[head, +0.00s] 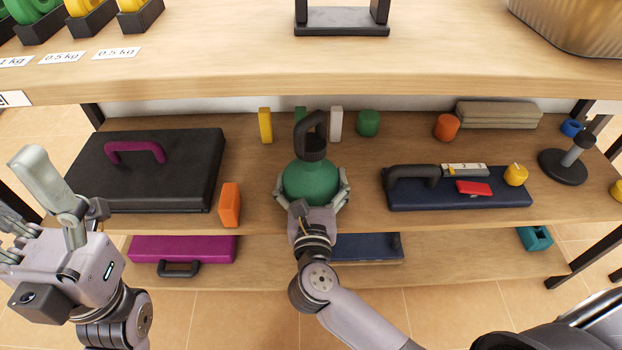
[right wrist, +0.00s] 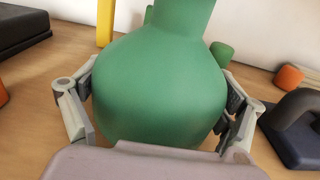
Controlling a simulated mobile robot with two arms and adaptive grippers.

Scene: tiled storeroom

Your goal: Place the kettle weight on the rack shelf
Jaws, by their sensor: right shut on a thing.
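The green kettle weight (head: 311,182) with a black handle is upright at the middle shelf of the rack (head: 270,215). My right gripper (head: 312,200) is shut around its round body from the front. In the right wrist view the green body (right wrist: 160,90) fills the space between the two fingers. Its underside is hidden, so I cannot tell whether it touches the shelf. My left gripper (head: 45,215) is open and empty at the left, in front of the shelf.
A black case (head: 140,185) and an orange block (head: 229,204) are left of the weight. A dark blue case (head: 460,196) with small items is right. A yellow block (head: 265,125), a white block (head: 336,123) and a green cylinder (head: 368,123) stand behind. The upper shelf (head: 220,65) overhangs the back.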

